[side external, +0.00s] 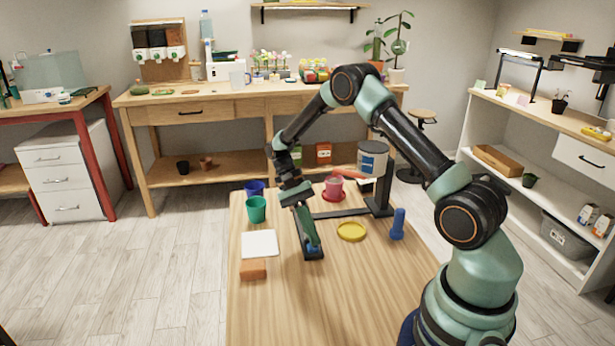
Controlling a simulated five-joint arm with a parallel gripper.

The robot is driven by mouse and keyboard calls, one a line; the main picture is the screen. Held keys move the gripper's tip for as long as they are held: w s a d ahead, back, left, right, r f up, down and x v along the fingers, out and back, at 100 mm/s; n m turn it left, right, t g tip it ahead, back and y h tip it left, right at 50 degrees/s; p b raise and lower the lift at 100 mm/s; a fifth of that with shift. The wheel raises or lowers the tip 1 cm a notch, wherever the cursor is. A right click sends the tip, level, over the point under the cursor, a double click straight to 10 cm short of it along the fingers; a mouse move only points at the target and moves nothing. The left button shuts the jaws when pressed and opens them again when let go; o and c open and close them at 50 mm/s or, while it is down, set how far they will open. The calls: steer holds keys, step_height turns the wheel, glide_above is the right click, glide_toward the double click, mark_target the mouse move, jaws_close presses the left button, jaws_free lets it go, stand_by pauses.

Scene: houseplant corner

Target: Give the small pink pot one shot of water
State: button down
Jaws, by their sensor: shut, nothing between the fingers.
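The small pink pot (333,184) stands upright on a red saucer (326,196) near the far edge of the wooden table. A grey tank with a pale label (372,160) is held on a black stand (378,205) just right of the pot. A red bar (346,174) sticks out from near the tank toward the pot; its exact link to the tank is unclear. My gripper (312,252) points down over the table, in front of and left of the pot. It is shut and empty, apart from the pot and tank. The inside of the pot cannot be made out.
Left on the table are a green pot (256,210), a blue pot (255,188), a white sheet (260,244) and an orange-brown block (253,269). A yellow dish (351,231) and a blue upright object (398,224) stand right. The front table is clear.

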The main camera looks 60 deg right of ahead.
stand_by(0.4)
steer(key=shift+r, duration=0.9)
steer(key=shift+r, duration=2.5)
steer(key=s+a+r+n+t+h, duration=0.1)
steer(key=s+a+r+n+t, duration=0.2)
steer(key=a+r+n+t, duration=0.2)
steer(key=s+a+r+n+t+h, duration=0.1)
steer(key=s+a+r+n+t, duration=0.2)
steer(key=r, duration=0.7)
steer(key=shift+s+a+r+n+t, duration=0.15)
steer(key=shift+s+a+n+t, duration=0.25)
steer(key=shift+a+n+t, duration=1.45)
